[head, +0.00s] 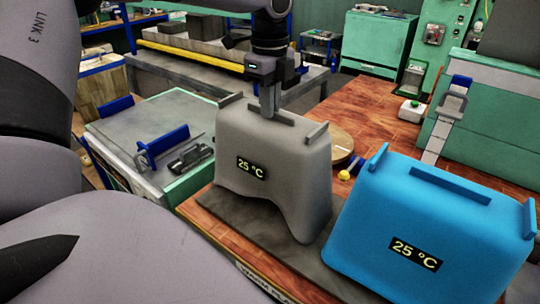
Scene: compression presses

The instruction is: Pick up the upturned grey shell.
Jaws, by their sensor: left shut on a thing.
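The upturned grey shell (292,165) stands in the middle of the head view, with a small black "25 °C" display on its front face and raised ribs on its top. My left gripper (269,112) comes down from above and is shut on the middle rib on top of the shell. The shell's lower edge is curved and sits over a dark grey plate (253,232); I cannot tell whether it touches the plate. My right gripper is not in view.
A blue shell (365,233) with its own "25 °C" display stands close at the right. A round wooden disc (341,145) and a yellow knob (344,175) are behind. A green-edged grey bench (120,133) is at the left. The wooden tabletop (375,103) has free room at the back.

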